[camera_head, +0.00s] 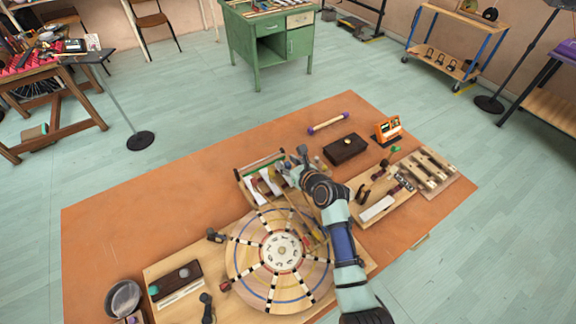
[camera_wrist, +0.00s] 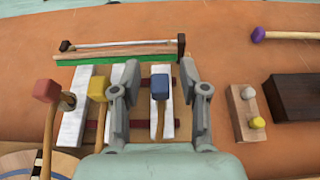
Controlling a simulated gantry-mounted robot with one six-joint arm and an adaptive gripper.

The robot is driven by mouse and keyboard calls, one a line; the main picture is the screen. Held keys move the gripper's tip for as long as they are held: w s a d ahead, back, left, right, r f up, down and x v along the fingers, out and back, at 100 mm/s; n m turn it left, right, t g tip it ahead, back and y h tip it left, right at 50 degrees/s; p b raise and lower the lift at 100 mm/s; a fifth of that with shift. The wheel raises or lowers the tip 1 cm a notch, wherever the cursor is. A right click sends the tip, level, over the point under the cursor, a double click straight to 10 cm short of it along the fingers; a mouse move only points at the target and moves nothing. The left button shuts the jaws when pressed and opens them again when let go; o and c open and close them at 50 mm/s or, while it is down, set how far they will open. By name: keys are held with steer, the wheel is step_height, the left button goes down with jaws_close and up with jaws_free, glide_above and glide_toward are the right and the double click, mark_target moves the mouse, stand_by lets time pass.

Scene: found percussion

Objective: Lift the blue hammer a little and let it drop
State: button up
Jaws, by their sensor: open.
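The blue hammer (camera_wrist: 160,86) has a blue block head on a wooden handle and lies over a white bar (camera_wrist: 161,118) of the small bar instrument. My gripper (camera_wrist: 161,84) is open, with one finger on each side of the blue hammer and a gap on both sides. In the head view my gripper (camera_head: 292,164) is above the instrument and hides most of the hammer. A yellow hammer (camera_wrist: 97,89) and a red hammer (camera_wrist: 46,91) are to the left of the blue one. My gripper covers the lower end of the blue hammer's handle.
A wooden rail with a green strip (camera_wrist: 115,57) stands behind the bars. A small block with two knobs (camera_wrist: 248,114) and a dark box (camera_wrist: 296,97) are to the right. A large round wooden wheel (camera_head: 241,262) is in front. Orange table (camera_head: 110,225) is clear at left.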

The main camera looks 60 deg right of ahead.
steer(key=shift+c, duration=0.2)
jaws_close()
